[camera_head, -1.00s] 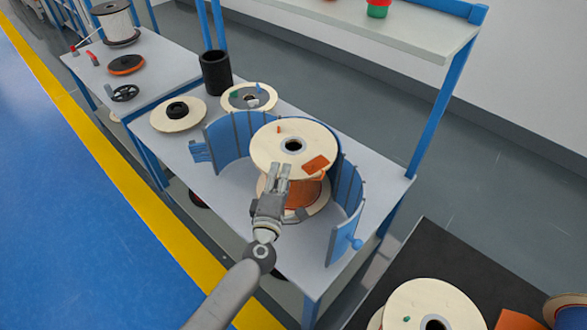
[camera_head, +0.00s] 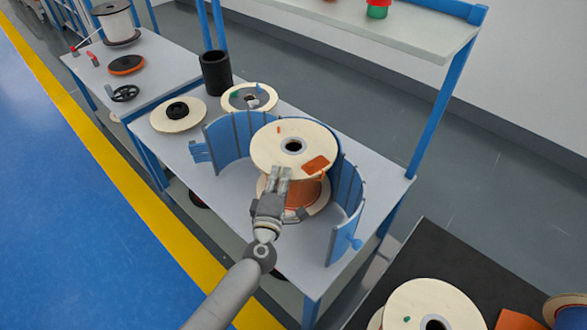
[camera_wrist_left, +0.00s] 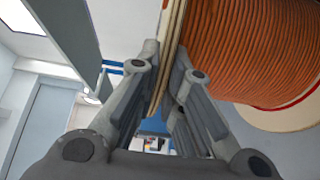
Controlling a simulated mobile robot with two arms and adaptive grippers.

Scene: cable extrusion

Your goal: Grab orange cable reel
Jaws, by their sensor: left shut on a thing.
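The orange cable reel stands upright on the table inside a curved blue guard. Its pale round top flange (camera_head: 280,150) has a dark centre hole and an orange label, and orange cable (camera_head: 308,192) shows below it. My left gripper (camera_head: 279,174) is at the reel's near side, at the top flange edge. In the left wrist view the gripper's fingers (camera_wrist_left: 163,75) are closed on either side of the thin flange (camera_wrist_left: 168,50), with the orange windings (camera_wrist_left: 245,45) to the right. The right gripper is not in view.
The blue guard (camera_head: 227,140) curves around the reel's back and sides, open toward my arm. A flat pale reel (camera_head: 190,118), another reel (camera_head: 238,97) and a black cylinder (camera_head: 216,72) stand behind left. Another pale reel (camera_head: 405,308) lies at the lower right. A shelf (camera_head: 400,25) overhangs the back.

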